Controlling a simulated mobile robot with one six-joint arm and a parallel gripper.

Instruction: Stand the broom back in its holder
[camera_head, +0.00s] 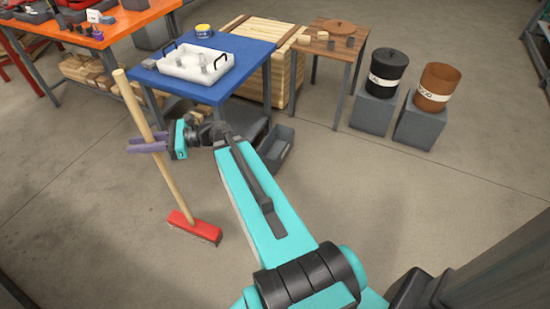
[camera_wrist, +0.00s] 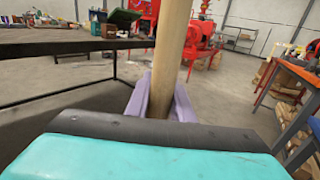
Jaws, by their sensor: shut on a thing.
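The broom has a pale wooden handle (camera_head: 147,135) and a red head (camera_head: 194,226) with dark bristles. It stands slightly tilted, its top leaning left in the head view, with the head at or close to the floor; I cannot tell if it touches. My gripper (camera_head: 148,144), with purple fingers, is shut on the handle around its middle. In the wrist view the handle (camera_wrist: 170,50) rises between the purple fingers (camera_wrist: 160,98), and the broom head is hidden. I cannot make out the broom's holder in either view.
A blue table (camera_head: 235,47) with a white tray (camera_head: 195,65) stands just behind the broom. An orange table (camera_head: 130,18) is at the back left. A grey bin (camera_head: 276,147) sits on the floor by the blue table. The floor at left (camera_head: 70,190) is clear.

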